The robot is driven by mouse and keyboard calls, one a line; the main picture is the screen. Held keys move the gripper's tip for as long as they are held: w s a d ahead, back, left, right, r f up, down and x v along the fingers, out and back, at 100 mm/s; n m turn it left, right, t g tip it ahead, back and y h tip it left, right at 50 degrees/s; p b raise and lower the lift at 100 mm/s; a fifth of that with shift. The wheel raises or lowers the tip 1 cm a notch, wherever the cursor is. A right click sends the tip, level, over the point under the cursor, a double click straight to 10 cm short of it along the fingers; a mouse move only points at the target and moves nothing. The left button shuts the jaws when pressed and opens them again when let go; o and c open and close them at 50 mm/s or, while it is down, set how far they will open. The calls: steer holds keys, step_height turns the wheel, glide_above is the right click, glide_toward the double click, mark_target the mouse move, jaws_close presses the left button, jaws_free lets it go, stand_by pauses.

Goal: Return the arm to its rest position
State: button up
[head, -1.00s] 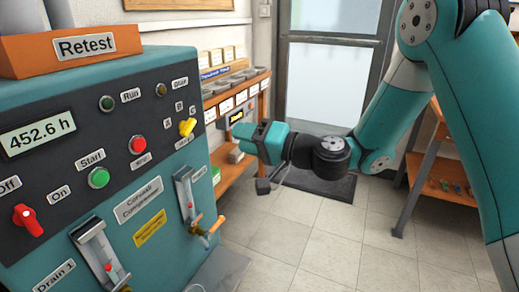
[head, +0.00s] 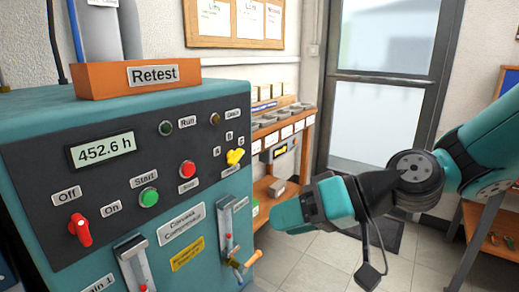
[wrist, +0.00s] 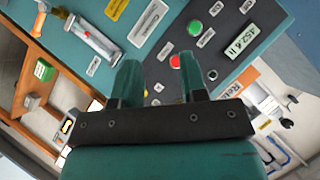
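My teal arm comes in from the right of the head view, with my gripper (head: 278,216) to the right of the teal compressor panel (head: 120,185), pointing left. In the wrist view my gripper (wrist: 159,66) shows two teal fingers spread apart with nothing between them. The panel's face lies beyond the fingertips there, and the fingers appear clear of it. The head view shows the fingers edge-on, so their gap is hidden in it.
The panel carries a red knob (head: 80,230), green button (head: 148,197), red button (head: 187,169) and yellow knob (head: 235,157). An orange-handled valve (head: 246,265) sticks out beside my gripper. An orange shelf (head: 266,190) and a door (head: 385,90) stand behind. Tiled floor (head: 322,265) is open.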

steer(key=s+d+f+n+g+h, duration=0.1)
steer(key=s+d+h, duration=0.3)
steer(key=s, duration=0.2)
steer(key=s+d+g+h, duration=0.2)
steer(key=s+d+h, duration=0.2)
steer(key=s, duration=0.3)
step_height(320, 180, up, 18)
steer(key=p, duration=1.8)
steer(key=shift+s+d, duration=0.15)
steer(key=shift+d, duration=0.3)
steer(key=shift+f, duration=0.1)
steer(key=shift+a, duration=0.1)
